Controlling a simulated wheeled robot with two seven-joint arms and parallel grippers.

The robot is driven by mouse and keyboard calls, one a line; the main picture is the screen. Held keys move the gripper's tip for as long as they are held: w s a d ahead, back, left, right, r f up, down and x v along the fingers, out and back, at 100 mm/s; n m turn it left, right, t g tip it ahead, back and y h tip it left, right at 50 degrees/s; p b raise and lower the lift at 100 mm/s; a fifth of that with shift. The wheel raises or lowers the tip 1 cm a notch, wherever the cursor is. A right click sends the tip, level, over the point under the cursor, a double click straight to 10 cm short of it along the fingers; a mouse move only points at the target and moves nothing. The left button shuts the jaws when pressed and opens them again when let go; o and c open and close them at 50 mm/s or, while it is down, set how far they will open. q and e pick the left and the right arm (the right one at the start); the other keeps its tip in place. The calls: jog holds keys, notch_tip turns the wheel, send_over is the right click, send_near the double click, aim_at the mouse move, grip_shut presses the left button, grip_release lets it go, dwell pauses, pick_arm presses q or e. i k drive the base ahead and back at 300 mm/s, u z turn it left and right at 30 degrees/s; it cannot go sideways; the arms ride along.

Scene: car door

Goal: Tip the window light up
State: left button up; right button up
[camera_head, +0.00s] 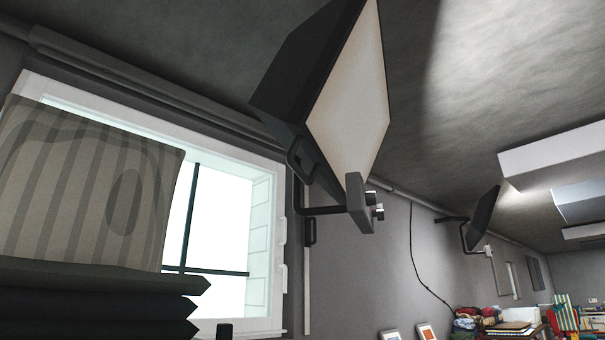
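The window light (349,92) is a large dark box lamp with a pale, flat face, in the upper middle of the head view. It hangs by a dark bracket (318,210) on the wall just right of the window. Its face is turned toward the right and tilted. A grey block with small knobs (362,203) sits at its lower end. The lamp's top edge is cut off by the frame. Neither of my grippers shows in this view.
A bright window (222,235) with a white frame is at left. A striped cushion (85,190) on a dark stack (95,300) covers part of it. A second, smaller lamp (482,218) hangs farther along the wall. Cluttered shelves (520,325) are at far right.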

aim_at(324, 96)
jog(key=z, duration=2.35)
jog(key=k, duration=0.65)
jog(key=u, duration=1.55)
jog(key=i, duration=0.5)
jog(key=z, duration=0.05)
